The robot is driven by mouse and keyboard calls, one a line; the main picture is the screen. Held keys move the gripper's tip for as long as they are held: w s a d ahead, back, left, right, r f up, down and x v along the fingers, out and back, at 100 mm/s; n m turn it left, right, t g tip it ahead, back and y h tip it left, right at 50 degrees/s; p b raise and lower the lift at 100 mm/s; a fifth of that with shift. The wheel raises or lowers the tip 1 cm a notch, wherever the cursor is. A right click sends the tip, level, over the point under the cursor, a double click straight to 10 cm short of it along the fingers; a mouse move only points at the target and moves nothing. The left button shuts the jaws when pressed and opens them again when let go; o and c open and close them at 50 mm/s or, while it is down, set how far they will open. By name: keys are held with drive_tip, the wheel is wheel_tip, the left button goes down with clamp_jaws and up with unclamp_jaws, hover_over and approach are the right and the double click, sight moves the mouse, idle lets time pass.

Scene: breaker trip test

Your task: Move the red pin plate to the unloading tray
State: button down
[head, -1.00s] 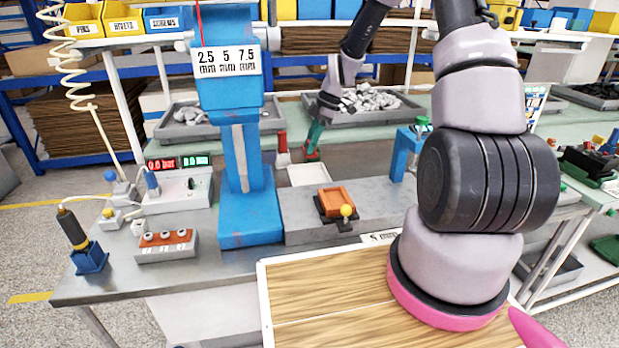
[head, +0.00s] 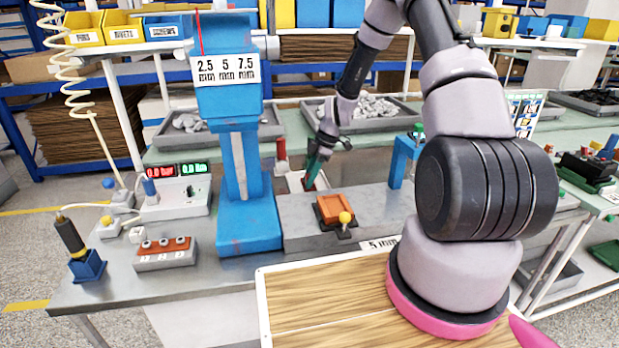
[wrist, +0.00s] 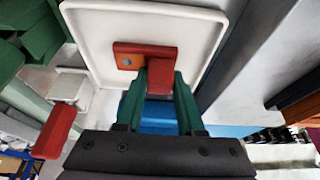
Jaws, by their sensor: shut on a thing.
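The red pin plate (wrist: 130,56) is in my gripper, over the white tray. The wrist view shows its flat part with a blue dot and a raised red block. My gripper (wrist: 160,82) has green fingers shut on that block. In the head view my gripper (head: 311,180) points down at the tray behind the grey block, and the plate is mostly hidden. The white tray (wrist: 205,30) has a raised rim around the plate; its edge shows in the head view (head: 294,178). I cannot tell whether the plate touches the tray floor.
A red-topped post (head: 281,148) stands left of the tray, and the blue press column (head: 240,165) is further left. An orange fixture with a yellow knob (head: 334,210) is in front. A blue stand (head: 401,162) is to the right.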

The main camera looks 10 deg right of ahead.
drive_tip(key=c, duration=0.5)
unclamp_jaws()
drive_tip(key=s+d+r+m+t+h, duration=0.1)
drive_tip(key=s+d+r+m, duration=0.15)
drive_tip(key=r, duration=0.85)
drive_tip(key=s+d+r+m, duration=0.1)
drive_tip(key=d+r+m, duration=0.15)
drive_tip(key=r, duration=0.85)
drive_tip(key=s+r+m+t, duration=0.2)
drive_tip(key=s+r+m, duration=0.3)
drive_tip(key=s, duration=0.3)
drive_tip(key=s+r+m+t+h, duration=0.1)
drive_tip(key=s+r+m+t, duration=0.1)
drive_tip(key=s+r+m, duration=0.4)
drive_tip(key=s+d+r+m+t, duration=0.1)
drive_tip(key=s+r+m+t, duration=0.1)
drive_tip(key=s+r+m, duration=0.4)
drive_tip(key=shift+s+r, duration=0.4)
drive_tip(key=shift+s, duration=0.35)
drive_tip(key=shift+s+r, duration=0.4)
drive_tip(key=shift+s, duration=0.35)
drive_tip(key=shift+s+r, duration=0.4)
drive_tip(key=shift+s, duration=0.35)
